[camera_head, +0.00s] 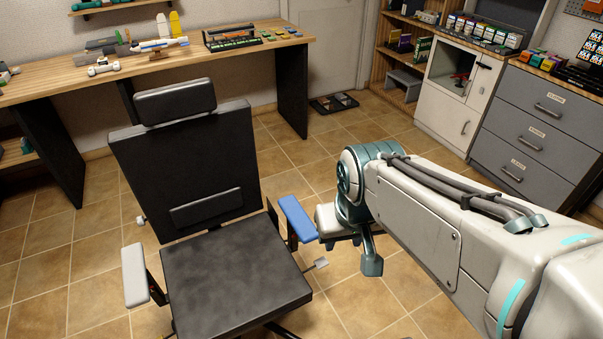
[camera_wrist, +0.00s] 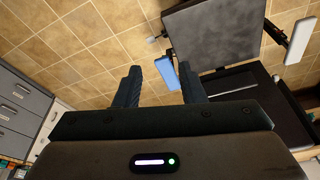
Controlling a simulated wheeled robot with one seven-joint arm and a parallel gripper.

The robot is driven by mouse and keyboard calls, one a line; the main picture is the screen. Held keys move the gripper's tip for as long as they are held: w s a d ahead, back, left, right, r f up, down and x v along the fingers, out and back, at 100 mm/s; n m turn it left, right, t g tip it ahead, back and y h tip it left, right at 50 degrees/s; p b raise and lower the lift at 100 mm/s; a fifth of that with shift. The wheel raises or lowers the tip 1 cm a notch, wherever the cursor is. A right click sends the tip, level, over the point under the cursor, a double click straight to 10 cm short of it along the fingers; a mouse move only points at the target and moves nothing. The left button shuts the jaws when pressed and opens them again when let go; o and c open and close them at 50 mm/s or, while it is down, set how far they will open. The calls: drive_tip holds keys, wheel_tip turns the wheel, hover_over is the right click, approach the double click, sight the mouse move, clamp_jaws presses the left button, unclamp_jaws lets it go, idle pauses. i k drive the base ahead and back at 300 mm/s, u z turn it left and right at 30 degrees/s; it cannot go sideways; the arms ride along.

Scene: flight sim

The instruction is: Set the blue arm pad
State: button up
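The blue arm pad (camera_head: 297,218) is on the right side of a black office chair (camera_head: 235,280), atop a dark armrest post. In the wrist view, the blue pad (camera_wrist: 166,72) appears beyond the fingertips, nearer the right finger. My gripper (camera_wrist: 160,68) is open, with two dark fingers apart and nothing visibly held between them. In the head view, my arm reaches in from the right and its end is just right of the pad; the fingers are partly hidden there. Whether a finger touches the pad cannot be told.
The chair's other arm pad (camera_head: 135,274) is white. A wooden workbench (camera_head: 150,67) with tools stands behind the chair. Grey drawers (camera_head: 540,110) and a white cabinet (camera_head: 455,95) stand at the back right. A shallow floor tray (camera_head: 334,103) lies near the door. Tiled floor around the chair is clear.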

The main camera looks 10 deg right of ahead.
sight(307, 231)
drive_tip(key=i, duration=0.2)
drive_tip(key=u, duration=0.05)
drive_tip(key=k, duration=1)
drive_tip(key=z, duration=1.3)
drive_tip(key=i, duration=1)
drive_tip(key=u, duration=1.85)
drive_tip(key=i, duration=0.5)
drive_tip(key=z, duration=0.05)
